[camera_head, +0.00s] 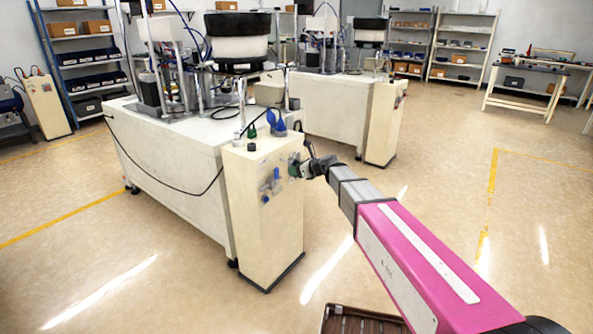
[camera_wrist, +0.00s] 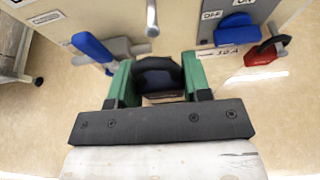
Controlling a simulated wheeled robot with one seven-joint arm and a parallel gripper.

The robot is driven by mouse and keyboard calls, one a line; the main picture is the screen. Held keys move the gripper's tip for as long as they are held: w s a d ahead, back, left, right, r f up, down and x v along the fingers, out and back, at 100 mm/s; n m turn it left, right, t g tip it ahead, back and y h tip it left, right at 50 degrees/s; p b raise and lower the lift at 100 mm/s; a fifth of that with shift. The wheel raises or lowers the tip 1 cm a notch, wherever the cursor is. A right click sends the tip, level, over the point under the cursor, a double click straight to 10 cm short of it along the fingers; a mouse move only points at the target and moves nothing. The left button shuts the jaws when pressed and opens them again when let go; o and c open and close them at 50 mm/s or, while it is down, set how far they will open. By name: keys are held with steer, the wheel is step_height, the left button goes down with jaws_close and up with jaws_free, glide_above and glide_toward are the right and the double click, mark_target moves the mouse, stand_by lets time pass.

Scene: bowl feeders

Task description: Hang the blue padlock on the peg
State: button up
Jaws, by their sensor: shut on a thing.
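My gripper (camera_wrist: 157,66) has two green fingers and is shut on a dark, rounded thing between them, which I take for the blue padlock (camera_wrist: 156,72). It looks nearly black-blue here, and its shackle cannot be made out clearly. A bare metal peg (camera_wrist: 152,18) with a rounded end sticks out from the cream panel, just beyond the padlock in the wrist view. I see a gap in the picture between the two. In the head view my gripper (camera_head: 302,168) is close to the right side of the cream cabinet (camera_head: 262,222); the padlock is not clear there.
On the panel, a blue-handled lever (camera_wrist: 92,47) lies left of the peg. A blue switch knob (camera_wrist: 235,28) and a red-and-black item (camera_wrist: 265,52) are at the right. A white machine table (camera_head: 165,165) adjoins the cabinet. The floor to the right is open.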

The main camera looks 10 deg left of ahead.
mark_target(281, 167)
steer(key=shift+w+a, duration=0.35)
steer(key=shift+a, duration=0.5)
steer(key=shift+w+a, duration=0.4)
steer(key=shift+a, duration=0.45)
steer(key=shift+w+a, duration=0.35)
steer(key=shift+a, duration=0.5)
stand_by(0.9)
steer(key=shift+f, duration=0.3)
stand_by(0.8)
steer(key=o, duration=1.3)
steer(key=shift+o, duration=0.2)
steer(key=shift+d, duration=0.1)
steer(key=shift+v, duration=3.45)
steer(key=shift+r, duration=0.1)
